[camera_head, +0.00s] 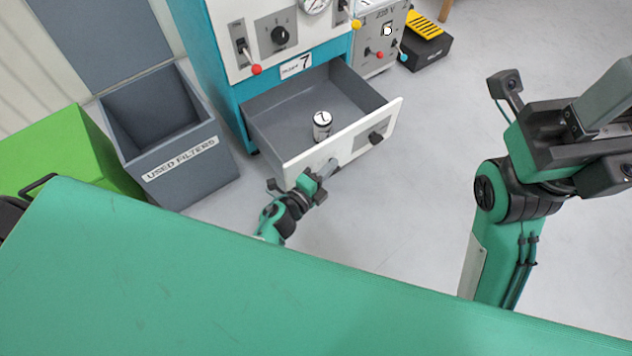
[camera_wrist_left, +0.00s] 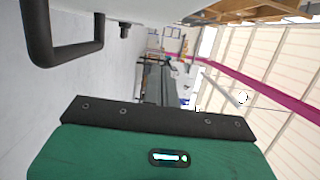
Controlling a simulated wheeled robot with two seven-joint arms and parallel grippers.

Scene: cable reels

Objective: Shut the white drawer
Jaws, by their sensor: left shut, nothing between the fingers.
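The white drawer (camera_head: 345,148) stands pulled out of the teal cabinet, its grey interior showing. A dark handle (camera_head: 376,137) is on the right part of its front. A small white can (camera_head: 322,125) with a dark top rim stands inside the drawer. My left gripper (camera_head: 328,170) is shut and empty, at the left part of the drawer front; I cannot tell if it touches. In the left wrist view a dark looped bar (camera_wrist_left: 68,50) stands out from a pale surface. My right gripper (camera_head: 608,135) is cut off by the right edge, so its jaws are unclear.
A grey bin (camera_head: 180,160) labelled "USED FILTERS" stands left of the drawer, beside a green box (camera_head: 75,150). A grey unit (camera_head: 380,45) and a black and yellow item (camera_head: 427,45) stand right of the cabinet. The floor (camera_head: 420,190) right of the drawer is clear.

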